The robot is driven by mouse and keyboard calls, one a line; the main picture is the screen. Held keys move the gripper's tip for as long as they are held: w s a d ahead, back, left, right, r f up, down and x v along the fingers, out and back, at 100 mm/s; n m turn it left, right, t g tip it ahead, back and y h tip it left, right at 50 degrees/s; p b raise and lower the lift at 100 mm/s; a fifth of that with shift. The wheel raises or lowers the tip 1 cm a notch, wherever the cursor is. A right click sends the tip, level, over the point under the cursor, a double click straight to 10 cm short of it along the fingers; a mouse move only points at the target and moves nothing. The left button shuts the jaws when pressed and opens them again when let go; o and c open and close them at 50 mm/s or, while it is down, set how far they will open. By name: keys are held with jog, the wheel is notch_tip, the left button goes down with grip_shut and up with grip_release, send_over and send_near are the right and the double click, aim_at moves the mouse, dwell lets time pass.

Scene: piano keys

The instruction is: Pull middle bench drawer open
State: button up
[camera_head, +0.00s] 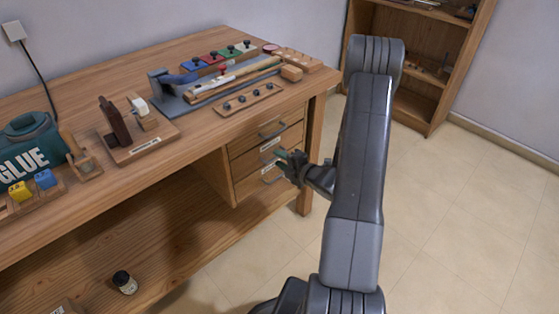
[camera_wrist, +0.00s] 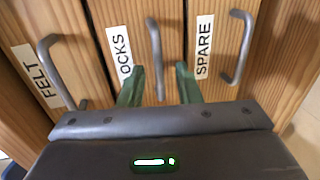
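The wooden bench (camera_head: 190,62) has a stack of three drawers at its right end. The middle drawer (camera_head: 253,160) is closed; in the wrist view it (camera_wrist: 175,25) carries a label ending in "OCKS", its start partly cut off. Its grey bar handle (camera_wrist: 153,45) lies between the two green fingers of my gripper (camera_wrist: 160,72). The fingers are apart, one on each side of the handle, with gaps visible. In the head view my gripper (camera_head: 285,155) is in front of the drawers and hides part of the middle handle.
The "FELT" drawer handle (camera_wrist: 48,65) and the "SPARE" drawer handle (camera_wrist: 240,45) flank the middle one closely. Tools and a glue bottle (camera_head: 30,145) stand on the bench top. A shelf (camera_head: 440,60) is at the back right. The floor (camera_head: 455,210) on the right is clear.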

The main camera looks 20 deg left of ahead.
jog(key=shift+w+a, duration=0.15)
jog(key=shift+a, duration=0.25)
grip_shut()
jog(key=f+p+v, duration=0.1)
jog(key=f+v, duration=0.1)
jog(key=v, duration=0.7)
jog(key=f+p+v, duration=0.1)
jog(key=f+v, duration=0.1)
jog(key=v, duration=0.8)
jog(key=shift+s+d, duration=0.35)
jog(key=shift+d, duration=0.25)
jog(key=shift+f, duration=0.1)
grip_release()
